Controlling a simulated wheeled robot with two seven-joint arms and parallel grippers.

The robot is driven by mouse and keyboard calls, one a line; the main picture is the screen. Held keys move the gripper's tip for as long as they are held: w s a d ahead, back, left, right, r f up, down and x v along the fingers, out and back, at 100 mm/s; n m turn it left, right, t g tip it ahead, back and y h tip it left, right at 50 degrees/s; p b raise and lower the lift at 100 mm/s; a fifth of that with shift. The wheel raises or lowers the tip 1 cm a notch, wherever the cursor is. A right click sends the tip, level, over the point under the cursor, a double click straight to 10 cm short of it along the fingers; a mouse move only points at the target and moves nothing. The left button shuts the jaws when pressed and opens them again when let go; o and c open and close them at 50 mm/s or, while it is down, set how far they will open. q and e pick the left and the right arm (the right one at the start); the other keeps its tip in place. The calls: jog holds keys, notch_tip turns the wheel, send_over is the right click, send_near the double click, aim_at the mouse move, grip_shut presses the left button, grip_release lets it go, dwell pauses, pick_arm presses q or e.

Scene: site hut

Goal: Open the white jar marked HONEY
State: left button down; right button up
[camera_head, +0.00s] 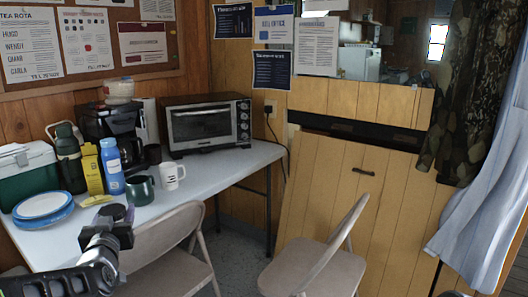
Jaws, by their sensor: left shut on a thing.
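My left gripper (118,232) comes in at the lower left, above the near edge of the table. It is shut on a small dark rounded thing (116,212), which is partly hidden by the gripper; I cannot tell what it is. No jar with a readable HONEY mark shows. A whitish tub (118,91) sits on top of the coffee maker at the back left, its marking too small to read. My right gripper is not in view.
The white table (215,180) holds a coffee maker (105,122), toaster oven (206,126), white mug (170,178), dark green mug (139,190), blue bottle (111,166), yellow carton (91,170), green flask (69,160), plates (42,205) and cooler (25,172). Folding chairs (165,240) (310,270) stand in front.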

pick_arm(q)
jog(key=s+d+f+m+h, duration=0.3)
jog(key=s+d+f+h, duration=0.15)
jog(key=d, duration=0.45)
jog(key=s+d+f+m+h, duration=0.35)
jog(key=d+f+h, duration=0.25)
jog(key=d, duration=0.4)
notch_tip(320, 180, up, 11)
jog(key=w+n+y+p, duration=0.2)
jog(key=y+p, duration=0.3)
jog(key=p, duration=1.5)
jog(key=shift+w+a+n+t, duration=0.15)
jog(key=shift+a+n+t, duration=0.15)
jog(key=shift+n, duration=0.35)
jog(key=shift+y, duration=0.25)
jog(key=shift+d, duration=0.15)
jog(key=s+d+f+m+g+h, duration=0.2)
jog(key=s+d+f+m+h, duration=0.1)
jog(key=d, duration=0.4)
jog(key=s+d+f+m+g+h, duration=0.2)
jog(key=s+d+f+m+h, duration=0.1)
jog(key=s+d+m+h, duration=0.2)
jog(key=s+d+h, duration=0.2)
jog(key=d+h, duration=0.1)
jog(key=shift+s+d+f+h, duration=0.15)
jog(key=shift+s+f+h, duration=0.15)
jog(key=shift+f, duration=0.05)
